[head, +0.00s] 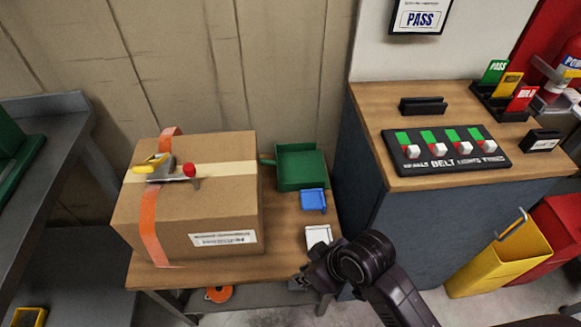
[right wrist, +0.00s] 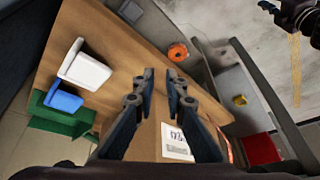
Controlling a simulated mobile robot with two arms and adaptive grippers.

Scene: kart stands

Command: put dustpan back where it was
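A green pan-shaped piece (head: 302,167) with a short handle at its left looks like the dustpan. It sits at the back of the small wooden table, right of the carton; it is partly seen in the right wrist view (right wrist: 60,119). A small blue piece (head: 313,200) and a white one (head: 318,235) stand in front of it. My right gripper (head: 304,281) is near the table's front right corner, apart from these pieces. In the right wrist view its fingers (right wrist: 161,76) are spread with nothing between them. I see no left gripper in the head view.
A taped carton (head: 190,215) with a tape dispenser (head: 165,168) fills the table's left side. An orange ring (head: 218,294) lies on the lower shelf. A cabinet (head: 365,205) with a switch panel (head: 445,149) stands right, yellow (head: 505,262) and red bins beside it.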

